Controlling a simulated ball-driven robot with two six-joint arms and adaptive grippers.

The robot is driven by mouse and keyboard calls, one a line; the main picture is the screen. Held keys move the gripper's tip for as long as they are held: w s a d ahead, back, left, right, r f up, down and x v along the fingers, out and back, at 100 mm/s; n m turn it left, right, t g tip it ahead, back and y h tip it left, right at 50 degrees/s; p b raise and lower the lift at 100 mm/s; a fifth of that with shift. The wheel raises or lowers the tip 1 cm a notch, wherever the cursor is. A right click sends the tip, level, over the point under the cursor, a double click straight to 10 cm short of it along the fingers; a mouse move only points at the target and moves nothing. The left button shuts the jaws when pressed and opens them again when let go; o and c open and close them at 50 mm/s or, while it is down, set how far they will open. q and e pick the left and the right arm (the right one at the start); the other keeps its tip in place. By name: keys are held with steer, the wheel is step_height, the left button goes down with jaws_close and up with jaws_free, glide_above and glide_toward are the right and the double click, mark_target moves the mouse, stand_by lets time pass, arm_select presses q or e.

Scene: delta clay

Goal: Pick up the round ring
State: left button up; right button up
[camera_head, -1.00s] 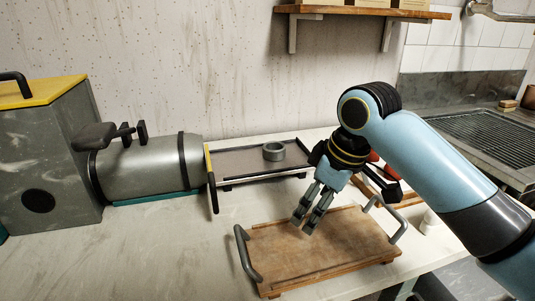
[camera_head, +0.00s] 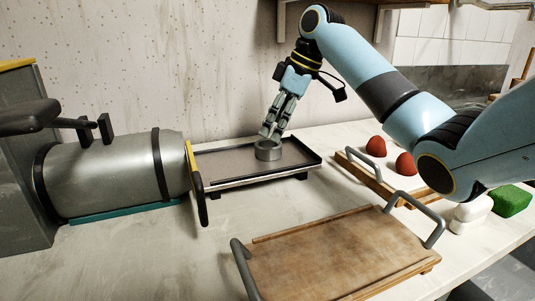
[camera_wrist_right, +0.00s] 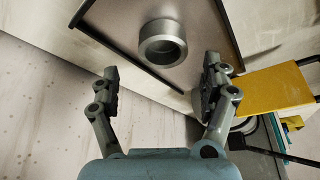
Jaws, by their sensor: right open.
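The round ring (camera_head: 268,150) is a short grey metal cylinder with a hole. It lies on a dark-rimmed tray (camera_head: 232,171) beside the metal cylinder machine. My right gripper (camera_head: 270,134) is open, its fingers pointing down just above and behind the ring in the head view. In the right wrist view the ring (camera_wrist_right: 162,44) sits beyond the open fingertips (camera_wrist_right: 162,72), roughly centred between them, with nothing in the grip. My left gripper is not in view.
The metal cylinder (camera_head: 110,168) with a yellow-edged plate stands left of the tray. A wooden board with grey handles (camera_head: 335,258) lies in front. A white object (camera_head: 470,214) and a green block (camera_head: 511,200) stand farther right.

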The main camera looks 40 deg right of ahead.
mark_target(270, 142)
steer(key=x, duration=0.3)
steer(key=b+x, duration=0.1)
steer(key=x, duration=0.1)
steer(key=shift+s+f, duration=0.2)
steer(key=shift+r, duration=0.1)
steer(key=c, duration=1.4)
